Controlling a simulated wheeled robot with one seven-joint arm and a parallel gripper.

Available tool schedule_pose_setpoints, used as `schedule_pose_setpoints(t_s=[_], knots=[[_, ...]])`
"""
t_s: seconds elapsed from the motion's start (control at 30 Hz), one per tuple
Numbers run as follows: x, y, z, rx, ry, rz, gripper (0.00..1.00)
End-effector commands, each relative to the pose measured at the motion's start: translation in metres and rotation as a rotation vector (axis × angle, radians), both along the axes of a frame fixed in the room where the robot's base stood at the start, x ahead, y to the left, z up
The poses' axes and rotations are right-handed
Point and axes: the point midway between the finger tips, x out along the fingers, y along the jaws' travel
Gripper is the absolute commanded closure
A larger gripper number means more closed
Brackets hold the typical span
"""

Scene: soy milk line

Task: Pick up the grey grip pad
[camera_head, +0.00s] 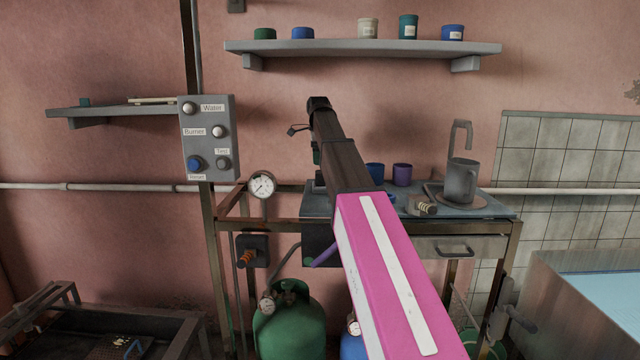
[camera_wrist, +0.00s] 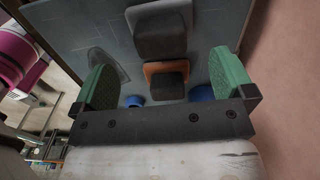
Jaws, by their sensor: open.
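In the wrist view the grey grip pad (camera_wrist: 180,14) lies on the blue-grey tabletop (camera_wrist: 85,20), a pale plate with a dark block on it. An orange pad (camera_wrist: 153,69) with a similar dark block lies closer to my gripper. My gripper (camera_wrist: 162,68) is open, its green fingers apart on either side of the orange pad in the picture. Nothing is held between them. In the head view my gripper (camera_head: 317,155) is over the left part of the bench, mostly behind my arm. The grip pad is hidden there.
On the bench stand a blue cup (camera_head: 375,171), a purple cup (camera_head: 402,175) and a grey mug (camera_head: 461,181). A small cylinder (camera_head: 425,207) lies before them. A button panel (camera_head: 208,138) and gauge (camera_head: 262,185) are left of the bench. A shelf (camera_head: 365,48) hangs above.

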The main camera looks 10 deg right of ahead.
Motion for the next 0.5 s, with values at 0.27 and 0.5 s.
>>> schedule_pose_setpoints(t_s=[0.27,0.5], knots=[[-0.001,-0.001,-0.032,0.0,0.0,0.001,0.0],[-0.002,-0.006,-0.054,0.0,0.0,0.0,0.0]])
